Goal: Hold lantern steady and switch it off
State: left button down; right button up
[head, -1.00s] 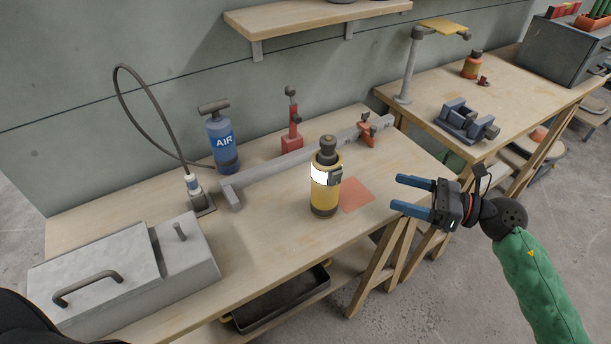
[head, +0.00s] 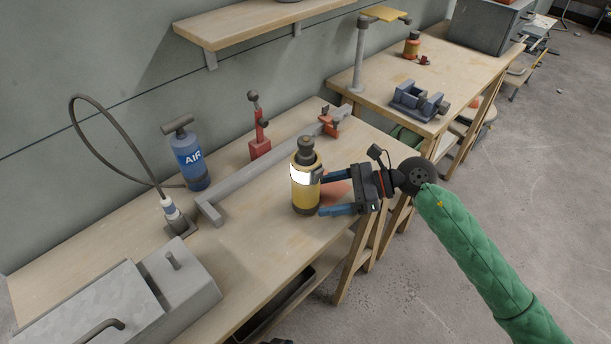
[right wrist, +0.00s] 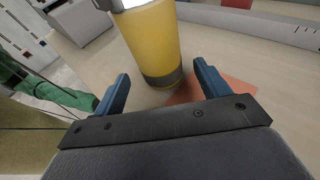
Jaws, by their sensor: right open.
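The yellow lantern (head: 305,196) stands upright near the front edge of the workbench, with a dark cap and base and a bright white band that looks lit. A small grey part sits on the band's right side. My right gripper (head: 323,193) is open, its blue fingers pointing at the lantern from the right. In the right wrist view the lantern's yellow body (right wrist: 152,42) stands just ahead of the open fingers (right wrist: 162,88); I cannot tell whether they touch it. My left gripper is not in view.
An orange-red patch (head: 337,190) lies on the bench beside the lantern. Behind it are a grey rail (head: 262,166), a red stand (head: 259,140) and a blue AIR pump (head: 188,158). A grey metal box (head: 95,305) is at the front left. A second bench (head: 385,87) stands further back.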

aim_at(311, 198)
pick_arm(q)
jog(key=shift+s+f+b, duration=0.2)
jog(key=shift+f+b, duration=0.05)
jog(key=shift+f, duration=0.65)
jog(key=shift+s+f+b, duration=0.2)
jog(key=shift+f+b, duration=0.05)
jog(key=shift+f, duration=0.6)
pick_arm(e)
jog(key=shift+x, duration=2.25)
